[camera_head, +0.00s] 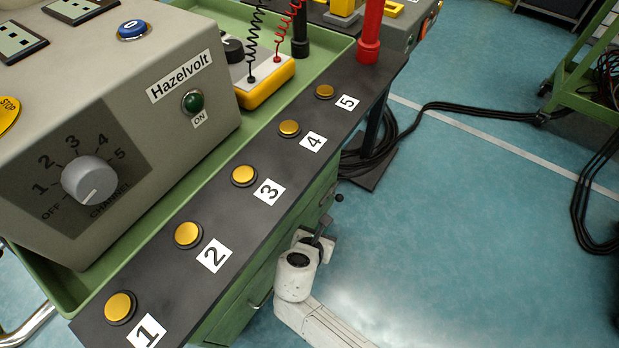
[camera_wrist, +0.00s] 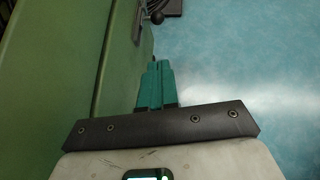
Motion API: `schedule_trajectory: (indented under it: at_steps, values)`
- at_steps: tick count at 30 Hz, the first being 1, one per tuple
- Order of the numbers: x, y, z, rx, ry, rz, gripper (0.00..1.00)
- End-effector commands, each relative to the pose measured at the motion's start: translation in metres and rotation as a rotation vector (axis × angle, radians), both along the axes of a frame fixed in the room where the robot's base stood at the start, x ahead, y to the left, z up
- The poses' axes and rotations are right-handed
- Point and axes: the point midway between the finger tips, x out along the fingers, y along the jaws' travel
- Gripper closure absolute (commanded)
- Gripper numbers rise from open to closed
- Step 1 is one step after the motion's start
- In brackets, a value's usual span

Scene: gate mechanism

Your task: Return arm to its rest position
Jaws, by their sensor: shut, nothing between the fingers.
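My gripper (camera_wrist: 158,68) shows in the wrist view with its two teal fingers closed together and nothing between them. It points along the side of a green cabinet (camera_wrist: 60,70), which fills the left of that view. In the head view my white arm reaches in from the bottom, low beside the right side of the green cabinet (camera_head: 240,305); the fingers are hard to make out there. A small dark ball knob (camera_wrist: 157,18) sits beyond the fingertips in the wrist view, apart from them.
A dark panel (camera_head: 222,212) along the cabinet top carries several yellow buttons numbered 1 to 5. A grey Hazelvolt box (camera_head: 190,60) stands behind it. A red post (camera_head: 370,30) rises at the far end.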

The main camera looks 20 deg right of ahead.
Motion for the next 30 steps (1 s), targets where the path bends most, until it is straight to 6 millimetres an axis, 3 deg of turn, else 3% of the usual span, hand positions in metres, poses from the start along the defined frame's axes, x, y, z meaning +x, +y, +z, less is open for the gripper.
schedule_trajectory:
  at_steps: [7,11,15,19,24,30]
  values:
    - [0.0,-0.001,0.0,0.003,-0.002,-0.004,1.0]
    - [-0.02,-0.025,0.001,0.138,-0.048,-0.185,1.0]
    - [-0.067,-0.069,0.005,0.423,-0.158,-0.599,1.0]
    - [-0.12,-0.1,0.014,0.691,-0.276,-1.051,1.0]
    - [-0.177,-0.115,0.034,0.93,-0.388,-1.53,1.0]
    - [-0.221,-0.116,0.061,1.082,-0.464,-1.916,1.0]
